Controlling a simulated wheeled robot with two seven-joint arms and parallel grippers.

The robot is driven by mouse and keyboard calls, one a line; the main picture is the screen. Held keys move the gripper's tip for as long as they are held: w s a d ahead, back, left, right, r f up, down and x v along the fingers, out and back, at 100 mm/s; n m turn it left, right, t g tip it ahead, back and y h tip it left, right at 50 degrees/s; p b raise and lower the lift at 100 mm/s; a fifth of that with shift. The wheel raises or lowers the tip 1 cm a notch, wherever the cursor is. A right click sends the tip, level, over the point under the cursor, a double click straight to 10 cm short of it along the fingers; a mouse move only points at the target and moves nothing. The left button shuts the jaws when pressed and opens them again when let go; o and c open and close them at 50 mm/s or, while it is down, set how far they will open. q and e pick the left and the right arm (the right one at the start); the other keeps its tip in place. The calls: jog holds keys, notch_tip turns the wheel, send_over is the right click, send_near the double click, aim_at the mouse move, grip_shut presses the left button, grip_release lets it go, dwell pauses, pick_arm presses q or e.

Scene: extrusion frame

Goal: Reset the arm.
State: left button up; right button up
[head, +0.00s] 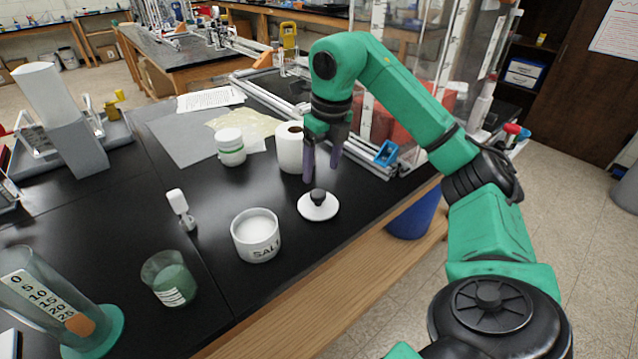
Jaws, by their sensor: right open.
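My right arm, green and black, comes in from the lower right and bends over the table. My right gripper (322,170) points down with its two dark fingers apart and nothing between them. It hangs above and just behind a white round lid with a black knob (318,206), apart from it as far as I can tell. The lid lies flat on the black table (215,275) near its front edge. My left gripper is not in view.
A white SALT jar (256,236), a green-tinted beaker (169,279) and a tall graduated cylinder (60,305) stand to the left. A paper roll (290,148) and a white lidded jar (230,147) stand behind. An extrusion frame (385,165) is at the back right.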

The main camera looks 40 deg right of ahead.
jog(key=r, duration=0.1)
jog(key=r+p, duration=0.1)
jog(key=r, duration=0.1)
jog(key=shift+s, duration=0.25)
